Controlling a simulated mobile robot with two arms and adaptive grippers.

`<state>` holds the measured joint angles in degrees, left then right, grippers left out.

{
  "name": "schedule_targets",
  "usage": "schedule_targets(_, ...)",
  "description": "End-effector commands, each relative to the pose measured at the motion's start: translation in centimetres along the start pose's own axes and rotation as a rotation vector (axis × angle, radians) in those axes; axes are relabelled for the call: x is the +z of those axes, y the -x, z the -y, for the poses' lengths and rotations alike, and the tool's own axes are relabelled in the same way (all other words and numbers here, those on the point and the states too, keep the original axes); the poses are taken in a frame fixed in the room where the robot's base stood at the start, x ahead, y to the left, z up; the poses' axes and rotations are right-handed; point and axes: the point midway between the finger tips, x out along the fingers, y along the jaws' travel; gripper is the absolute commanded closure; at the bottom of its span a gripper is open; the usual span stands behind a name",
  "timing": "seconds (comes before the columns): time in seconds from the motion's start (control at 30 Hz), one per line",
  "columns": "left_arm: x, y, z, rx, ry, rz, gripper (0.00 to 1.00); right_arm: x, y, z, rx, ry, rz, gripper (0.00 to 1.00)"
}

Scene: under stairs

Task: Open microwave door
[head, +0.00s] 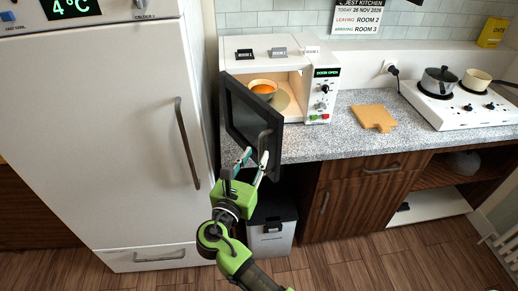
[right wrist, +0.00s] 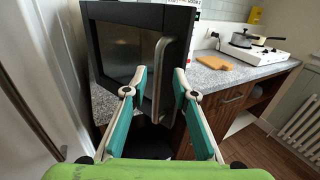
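The white microwave (head: 318,75) stands on the counter beside the fridge, and its display reads "DOOR OPEN". Its dark door (head: 247,108) is swung wide open toward me, and a bowl of orange food (head: 263,88) shows inside. The door's metal handle (head: 264,143) is a vertical bar near the free edge. My right gripper (head: 257,154) is at the lower part of the handle. In the right wrist view its fingers (right wrist: 159,74) are apart, with the handle (right wrist: 158,80) showing between the tips; contact is unclear. My left gripper is not in view.
The white fridge (head: 95,120) stands close on the left of the door. A grey bin (head: 270,238) stands on the floor below. A cutting board (head: 374,118) and a hob with pots (head: 470,106) are on the counter to the right.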

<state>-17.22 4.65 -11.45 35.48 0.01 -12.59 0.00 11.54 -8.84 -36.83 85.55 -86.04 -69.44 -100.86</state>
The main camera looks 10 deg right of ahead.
Motion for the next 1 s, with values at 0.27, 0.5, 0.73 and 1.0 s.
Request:
schedule_targets(0.27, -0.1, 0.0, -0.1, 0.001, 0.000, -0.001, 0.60, 0.0, 1.8, 0.1, -0.001, 0.000, 0.000, 0.74)
schedule_targets(0.5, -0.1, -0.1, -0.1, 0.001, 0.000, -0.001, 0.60, -0.3, 1.8, 0.1, 0.000, -0.001, -0.004, 0.92)
schedule_targets(0.73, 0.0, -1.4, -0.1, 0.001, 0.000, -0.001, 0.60, -12.7, 1.7, 0.7, 0.051, -0.113, -0.225, 1.00)
schedule_targets(1.0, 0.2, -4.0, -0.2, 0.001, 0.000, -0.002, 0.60, -39.5, 8.7, 7.9, -0.111, -0.542, -0.772, 1.00)
